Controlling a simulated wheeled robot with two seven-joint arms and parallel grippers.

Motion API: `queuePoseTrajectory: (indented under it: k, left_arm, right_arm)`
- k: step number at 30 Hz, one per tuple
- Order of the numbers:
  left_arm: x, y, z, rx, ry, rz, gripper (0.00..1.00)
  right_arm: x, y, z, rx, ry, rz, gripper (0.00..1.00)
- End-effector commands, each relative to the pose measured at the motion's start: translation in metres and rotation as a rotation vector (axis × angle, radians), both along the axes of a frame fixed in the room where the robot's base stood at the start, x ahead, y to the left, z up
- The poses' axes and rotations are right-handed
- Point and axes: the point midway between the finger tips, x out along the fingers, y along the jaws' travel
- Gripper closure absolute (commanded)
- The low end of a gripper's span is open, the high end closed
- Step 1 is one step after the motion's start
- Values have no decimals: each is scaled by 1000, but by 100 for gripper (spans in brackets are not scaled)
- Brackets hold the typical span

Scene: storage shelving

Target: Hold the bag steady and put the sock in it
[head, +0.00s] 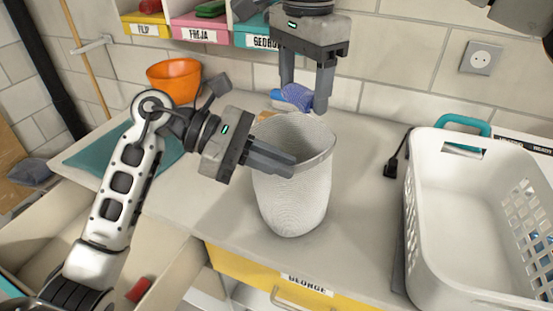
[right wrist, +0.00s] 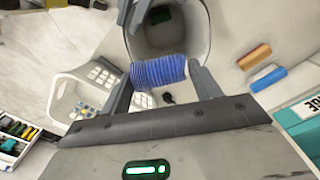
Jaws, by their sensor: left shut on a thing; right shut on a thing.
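The bag (head: 292,195) is a pale grey, ribbed, open-topped one standing upright on the counter. My left gripper (head: 272,160) is shut on its near-left rim. My right gripper (head: 305,92) points down above the bag's far rim and is shut on the blue sock (head: 291,97). In the right wrist view the ribbed blue sock (right wrist: 158,71) lies across between the fingers, in front of the bag's open mouth (right wrist: 188,38). The sock appears outside the bag, above or behind its rim. The bag's floor is partly hidden.
A white laundry basket (head: 424,215) stands to the right, with a black plug and cable (head: 392,163) beside it. An orange bowl (head: 175,78) and a teal cloth (head: 95,158) lie at left. Labelled cubbies (head: 200,33) hang above. A drawer (head: 160,255) is open at lower left.

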Motion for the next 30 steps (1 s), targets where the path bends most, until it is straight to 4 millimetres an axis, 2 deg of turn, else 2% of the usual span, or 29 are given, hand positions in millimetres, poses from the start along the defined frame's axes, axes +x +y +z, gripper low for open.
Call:
queuePoseTrajectory:
  k: [30]
  left_arm:
    - [0, 1, -4, 9, 7, 2, 100]
  right_arm:
    - [0, 0, -73, 0, 2, 0, 59]
